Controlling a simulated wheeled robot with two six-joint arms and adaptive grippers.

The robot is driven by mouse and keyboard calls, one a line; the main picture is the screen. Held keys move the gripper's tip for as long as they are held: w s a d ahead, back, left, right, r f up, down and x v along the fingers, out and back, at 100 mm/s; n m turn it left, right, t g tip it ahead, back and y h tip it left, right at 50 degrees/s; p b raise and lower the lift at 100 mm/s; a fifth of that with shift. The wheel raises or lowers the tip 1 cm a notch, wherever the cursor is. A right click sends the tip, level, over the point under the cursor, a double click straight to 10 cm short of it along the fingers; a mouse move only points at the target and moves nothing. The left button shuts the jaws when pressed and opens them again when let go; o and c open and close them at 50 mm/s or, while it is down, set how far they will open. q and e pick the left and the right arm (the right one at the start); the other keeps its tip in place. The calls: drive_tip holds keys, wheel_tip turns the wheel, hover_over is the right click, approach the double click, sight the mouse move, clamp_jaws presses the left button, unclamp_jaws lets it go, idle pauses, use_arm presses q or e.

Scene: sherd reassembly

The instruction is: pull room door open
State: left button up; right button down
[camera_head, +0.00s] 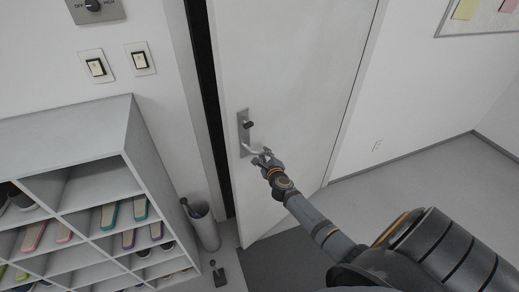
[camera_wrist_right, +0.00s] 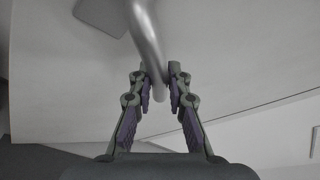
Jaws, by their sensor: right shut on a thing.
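The room door (camera_head: 290,80) is a pale panel standing slightly ajar, with a dark gap along its left edge in the head view. Its metal lever handle (camera_head: 252,148) sits on a plate with a dark knob above it. My right gripper (camera_head: 262,158) is at the handle's free end. In the right wrist view the handle (camera_wrist_right: 148,45) comes down from the top between the two fingers, and my right gripper (camera_wrist_right: 160,88) is shut on it. My left gripper is not in view.
A white shoe rack (camera_head: 120,120) with several shoes stands left of the door. An umbrella bin (camera_head: 205,230) stands between rack and door. A dark mat (camera_head: 285,262) lies on the floor by the door's foot. Floor at the right is clear.

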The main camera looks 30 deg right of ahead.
drive_tip(key=s+d+n+y, duration=0.1)
drive_tip(key=s+d, duration=0.1)
drive_tip(key=s, duration=0.6)
drive_tip(key=shift+t+y, duration=0.3)
drive_tip(key=shift+s+a+f, duration=0.1)
drive_tip(key=c, duration=1.3)
unclamp_jaws()
drive_tip(key=v, duration=1.2)
